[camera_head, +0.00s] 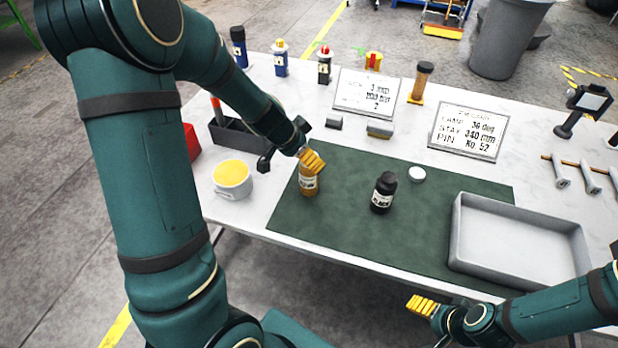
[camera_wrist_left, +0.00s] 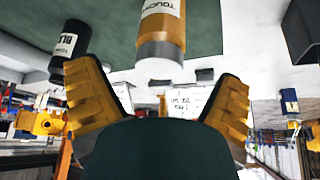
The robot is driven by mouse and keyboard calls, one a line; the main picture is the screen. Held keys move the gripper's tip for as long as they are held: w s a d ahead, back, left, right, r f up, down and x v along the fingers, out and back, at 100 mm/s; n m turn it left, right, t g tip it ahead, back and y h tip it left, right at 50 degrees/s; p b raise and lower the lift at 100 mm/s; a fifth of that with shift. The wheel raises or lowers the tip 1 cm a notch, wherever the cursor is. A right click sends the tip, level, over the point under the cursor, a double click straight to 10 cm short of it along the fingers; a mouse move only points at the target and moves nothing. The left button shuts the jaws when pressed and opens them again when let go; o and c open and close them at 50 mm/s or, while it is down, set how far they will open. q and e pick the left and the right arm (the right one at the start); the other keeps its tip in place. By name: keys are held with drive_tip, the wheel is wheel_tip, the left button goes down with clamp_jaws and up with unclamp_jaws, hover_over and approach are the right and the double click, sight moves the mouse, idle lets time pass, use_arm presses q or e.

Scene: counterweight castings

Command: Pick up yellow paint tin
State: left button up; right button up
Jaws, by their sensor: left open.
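A yellow-amber paint container (camera_head: 308,184) with a pale label stands on the green mat (camera_head: 345,215). My left gripper (camera_head: 312,161) is right over its top and hides part of it. In the left wrist view the same container (camera_wrist_left: 163,25) shows its grey cap toward my open left gripper (camera_wrist_left: 160,95), with the fingers spread apart and nothing between them. A dark container (camera_head: 383,192) with a label stands to its right on the mat, and also shows in the wrist view (camera_wrist_left: 72,50). My right gripper (camera_head: 422,306) is in front of the table, away from the containers.
A white pot with a yellow top (camera_head: 232,180) stands left of the mat. A white lid (camera_head: 417,174) lies near the dark container. A grey tray (camera_head: 515,240) is at the right. Sign boards (camera_head: 468,131), bottles and a black box (camera_head: 245,132) stand behind.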

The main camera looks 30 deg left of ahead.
sight(309, 174)
use_arm(q)
drive_tip(key=b+x, duration=0.1)
drive_tip(key=x, duration=0.4)
drive_tip(key=shift+f+b, duration=0.25)
drive_tip(key=shift+b, duration=0.1)
drive_tip(key=shift+r, duration=0.1)
drive_tip(key=c, duration=1.4)
